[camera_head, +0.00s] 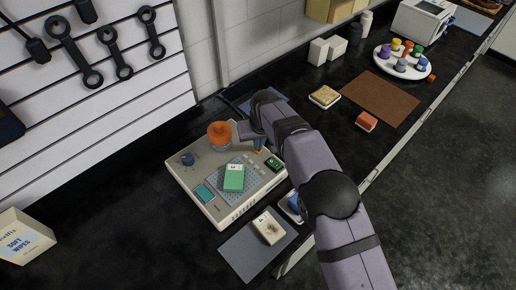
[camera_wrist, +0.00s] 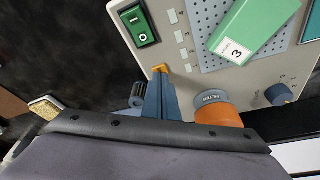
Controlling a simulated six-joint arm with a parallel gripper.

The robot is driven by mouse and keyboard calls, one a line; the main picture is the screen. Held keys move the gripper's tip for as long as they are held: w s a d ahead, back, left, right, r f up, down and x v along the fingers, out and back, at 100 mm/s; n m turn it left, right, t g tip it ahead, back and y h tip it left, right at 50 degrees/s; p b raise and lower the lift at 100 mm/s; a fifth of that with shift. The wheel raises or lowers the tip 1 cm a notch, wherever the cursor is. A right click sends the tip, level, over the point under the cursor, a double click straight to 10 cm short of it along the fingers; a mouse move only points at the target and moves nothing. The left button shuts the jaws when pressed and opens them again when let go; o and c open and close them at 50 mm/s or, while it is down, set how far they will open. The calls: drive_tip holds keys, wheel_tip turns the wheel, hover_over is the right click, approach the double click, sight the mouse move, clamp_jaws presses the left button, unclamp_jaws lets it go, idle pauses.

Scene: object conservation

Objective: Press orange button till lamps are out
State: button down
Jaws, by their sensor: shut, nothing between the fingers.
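A pale bench device (camera_head: 216,209) stands on the dark counter. My gripper (camera_head: 259,148) points down over its right back part, with its blue fingers shut and empty. In the wrist view, a small orange piece (camera_wrist: 160,69) shows at the fingertips (camera_wrist: 162,82); I cannot tell whether it is a button or part of the fingers, nor whether they press. A large orange and grey part (camera_wrist: 216,110) marked FILTER stands beside the fingers; its orange top (camera_head: 219,129) shows in the head view. Pale rectangles (camera_wrist: 179,36) line the panel; whether any lamp is lit is unclear.
A green block (camera_head: 234,176) marked 3 lies on the device's perforated plate. A green switch (camera_head: 274,164) and a blue knob (camera_head: 187,159) sit on the device. A grey mat (camera_head: 250,258) with a pale block (camera_head: 268,229) lies in front. A brown mat (camera_head: 381,98) lies beyond.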

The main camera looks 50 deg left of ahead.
wheel_tip(320, 180, up, 6)
drive_tip(key=p, duration=0.4)
drive_tip(key=shift+r, duration=0.2)
idle(0.8)
drive_tip(key=w+d+r+m+h+b, duration=0.1)
drive_tip(key=w+d+m, duration=0.1)
drive_tip(key=w+d, duration=0.45)
drive_tip(key=w+d+r+m+b, duration=0.15)
drive_tip(key=w+d, duration=0.25)
drive_tip(key=d, duration=0.6)
drive_tip(key=w+d+r+m+h, duration=0.1)
drive_tip(key=w+d+m, duration=0.1)
drive_tip(key=d, duration=1.3)
drive_tip(key=s+d+m+g+b, duration=0.15)
drive_tip(key=s+d, duration=0.25)
drive_tip(key=d, duration=0.5)
drive_tip(key=s+d+m+t, duration=0.1)
drive_tip(key=s+d+m, duration=0.15)
drive_tip(key=d, duration=0.75)
drive_tip(key=s+d+f+m+g+h, duration=0.1)
drive_tip(key=s+d+f+m, duration=0.1)
drive_tip(key=s+d, duration=0.6)
drive_tip(key=shift+s+d+f, duration=0.2)
drive_tip(key=shift+s+f, duration=0.6)
drive_tip(key=shift+s, duration=1.45)
drive_tip(key=shift+m, duration=0.25)
